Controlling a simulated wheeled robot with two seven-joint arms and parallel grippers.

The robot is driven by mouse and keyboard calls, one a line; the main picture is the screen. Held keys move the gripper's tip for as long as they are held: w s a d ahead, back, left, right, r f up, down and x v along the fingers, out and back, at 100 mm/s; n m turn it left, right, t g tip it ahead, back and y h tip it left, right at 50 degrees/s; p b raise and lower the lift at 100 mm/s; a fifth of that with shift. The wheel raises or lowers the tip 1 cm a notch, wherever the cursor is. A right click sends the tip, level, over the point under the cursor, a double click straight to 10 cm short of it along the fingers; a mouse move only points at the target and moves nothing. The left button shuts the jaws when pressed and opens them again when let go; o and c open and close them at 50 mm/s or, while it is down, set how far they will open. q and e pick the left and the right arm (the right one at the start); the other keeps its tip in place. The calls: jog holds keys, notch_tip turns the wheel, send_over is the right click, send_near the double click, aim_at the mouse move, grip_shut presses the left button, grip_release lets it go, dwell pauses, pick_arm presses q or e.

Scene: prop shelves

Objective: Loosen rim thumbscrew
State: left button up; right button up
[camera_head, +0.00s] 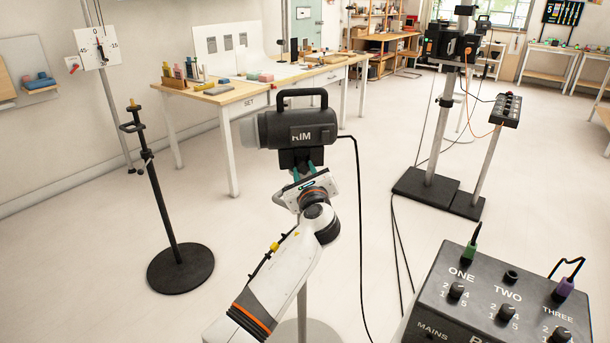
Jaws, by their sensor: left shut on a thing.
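The rim lamp (290,131) is a black cylinder marked RIM, with a grey front end facing left and a carry handle on top. It sits on a dark mount (300,158) in the middle of the head view. My left gripper (305,170) is at the lower part of this mount, its teal fingertips close together and shut on a small part there. That part is the rim thumbscrew by its place, but the fingers and hand hide it. The lamp's pale stand shows only partly behind my arm. My right gripper is not in view.
A black dimmer box (500,300) with knobs stands at the lower right. A dark stand (165,200) on a round base is at left. Another lamp stand (440,130) is at right. A table (245,95) is behind. A black cable hangs from the lamp.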

pick_arm(q)
jog(key=shift+n, duration=0.6)
jog(key=o, duration=1)
jog(key=s, duration=0.4)
jog(key=s+d, duration=0.1)
jog(key=s, duration=0.7)
jog(key=shift+d, duration=0.4)
